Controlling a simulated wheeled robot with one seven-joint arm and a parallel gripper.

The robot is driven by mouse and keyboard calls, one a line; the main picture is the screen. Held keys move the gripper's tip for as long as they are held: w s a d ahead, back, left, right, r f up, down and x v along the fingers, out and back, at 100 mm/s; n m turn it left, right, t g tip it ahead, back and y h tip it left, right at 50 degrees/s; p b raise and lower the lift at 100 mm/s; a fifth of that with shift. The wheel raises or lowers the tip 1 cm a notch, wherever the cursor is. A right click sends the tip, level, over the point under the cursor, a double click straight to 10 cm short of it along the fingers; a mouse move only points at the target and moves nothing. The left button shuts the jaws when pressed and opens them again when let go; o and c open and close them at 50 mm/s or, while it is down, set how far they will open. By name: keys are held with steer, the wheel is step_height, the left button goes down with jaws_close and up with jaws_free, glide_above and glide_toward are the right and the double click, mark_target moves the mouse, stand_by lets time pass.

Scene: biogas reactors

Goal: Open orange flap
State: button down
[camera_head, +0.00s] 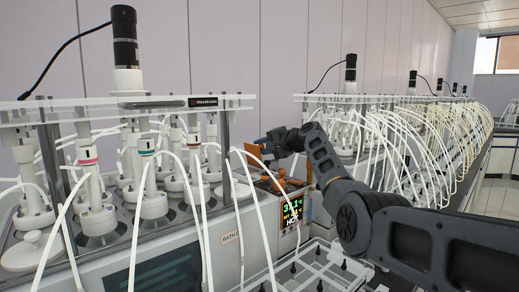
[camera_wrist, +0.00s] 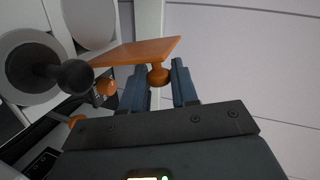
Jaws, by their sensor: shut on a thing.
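The orange flap (camera_head: 255,152) stands raised and tilted above the top of the control unit in the head view. In the wrist view the flap (camera_wrist: 138,51) is a thin orange plate with a round orange knob (camera_wrist: 158,75) on its underside. My gripper (camera_wrist: 160,88) has its two blue fingers on either side of this knob and is shut on it. In the head view my gripper (camera_head: 264,144) is at the flap, and its fingers are small and partly hidden.
The control unit with a lit display (camera_head: 293,211) has more orange parts (camera_head: 278,184) on top. White tubes (camera_head: 254,205) arch close in front of it. Reactor vessels (camera_head: 150,195) stand left under a clear plate. A white wire rack (camera_head: 325,268) lies in front.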

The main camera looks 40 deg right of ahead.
steer(key=shift+d+f+m+y, duration=0.1)
steer(key=shift+d+m+y, duration=0.2)
steer(key=shift+d+m, duration=0.25)
steer(key=c, duration=1)
jaws_free()
steer(key=shift+b+v, duration=0.55)
steer(key=shift+v, duration=3.3)
steer(key=shift+f, duration=0.1)
